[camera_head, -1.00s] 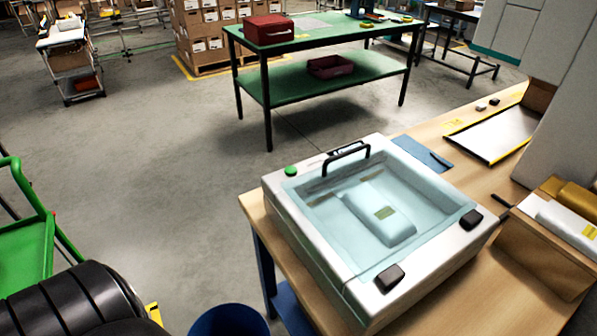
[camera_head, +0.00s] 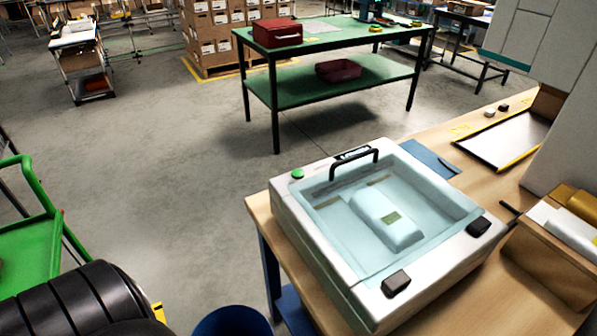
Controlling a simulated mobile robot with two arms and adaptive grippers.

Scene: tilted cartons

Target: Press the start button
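A white box-shaped machine (camera_head: 345,293) with a clear lid and a black handle (camera_head: 354,163) stands on a wooden table. A round green button (camera_head: 297,174) sits on its top at the far left corner. The lid is down, and a pale rounded item (camera_head: 387,219) with a small greenish label shows inside it. Two dark blocks sit on the machine's near edge. Neither of my grippers is in view; only a black ribbed part of my own arm shows at the bottom left.
The wooden table (camera_head: 505,290) also holds a blue sheet (camera_head: 429,158), a framed white tray (camera_head: 503,139) and a wooden box of rolls (camera_head: 552,258). A blue bin (camera_head: 232,322) stands below. A green cart (camera_head: 32,245) is at left. Open floor lies toward a green table (camera_head: 330,87).

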